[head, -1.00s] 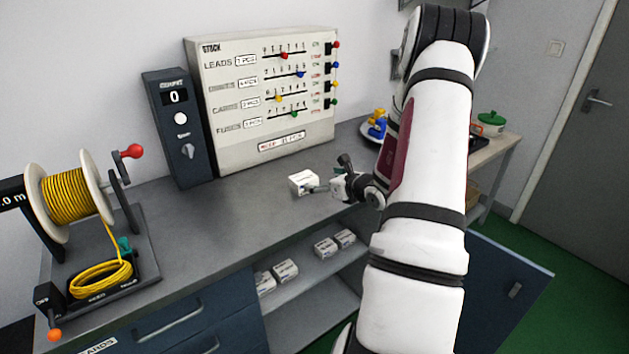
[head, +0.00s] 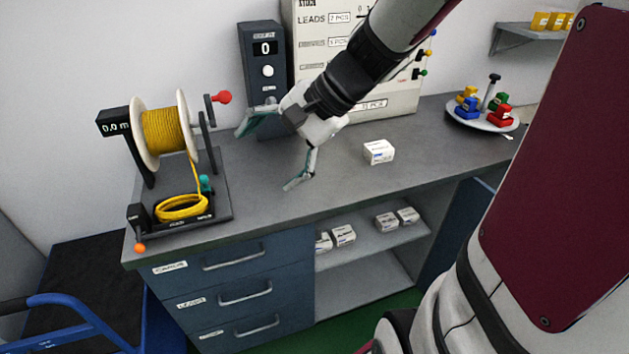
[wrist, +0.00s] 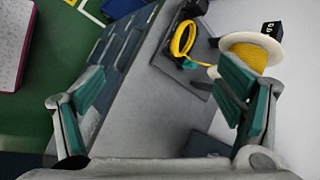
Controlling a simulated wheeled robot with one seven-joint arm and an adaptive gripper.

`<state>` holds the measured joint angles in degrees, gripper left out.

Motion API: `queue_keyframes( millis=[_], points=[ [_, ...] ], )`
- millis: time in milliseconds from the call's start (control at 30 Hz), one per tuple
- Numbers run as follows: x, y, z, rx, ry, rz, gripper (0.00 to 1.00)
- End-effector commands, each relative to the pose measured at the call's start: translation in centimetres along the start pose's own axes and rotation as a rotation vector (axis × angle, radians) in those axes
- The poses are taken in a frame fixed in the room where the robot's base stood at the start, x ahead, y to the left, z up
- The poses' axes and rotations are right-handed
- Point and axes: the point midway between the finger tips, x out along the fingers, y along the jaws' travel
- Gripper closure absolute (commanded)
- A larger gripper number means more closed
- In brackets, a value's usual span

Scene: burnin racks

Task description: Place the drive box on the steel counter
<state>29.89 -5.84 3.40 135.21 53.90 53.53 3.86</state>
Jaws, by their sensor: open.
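A small white drive box (head: 378,151) rests on the grey steel counter (head: 345,185), right of my gripper in the head view. My gripper (head: 268,155) is above the counter with its fingers spread wide and nothing between them. In the wrist view the open fingers (wrist: 160,105) have the bare counter between them, and the drive box is not in that view.
A cable reel stand (head: 165,135) with yellow cable is on the counter's left end. A stock panel (head: 310,60) and a dark counter unit (head: 262,65) stand behind. A round tray (head: 470,122) with coloured pieces is at right. More white boxes (head: 343,235) lie on the shelf below.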

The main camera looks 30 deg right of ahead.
Motion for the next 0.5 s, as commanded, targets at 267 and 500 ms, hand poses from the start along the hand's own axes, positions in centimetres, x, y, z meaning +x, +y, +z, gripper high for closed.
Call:
queue_keyframes(
  millis=[267,500],
  points=[
    [-4.0,5.1,8.2,-0.683,0.096,0.298,0.14],
    [-7.9,8.0,9.4,-1.106,0.229,0.455,0.14]
  ],
)
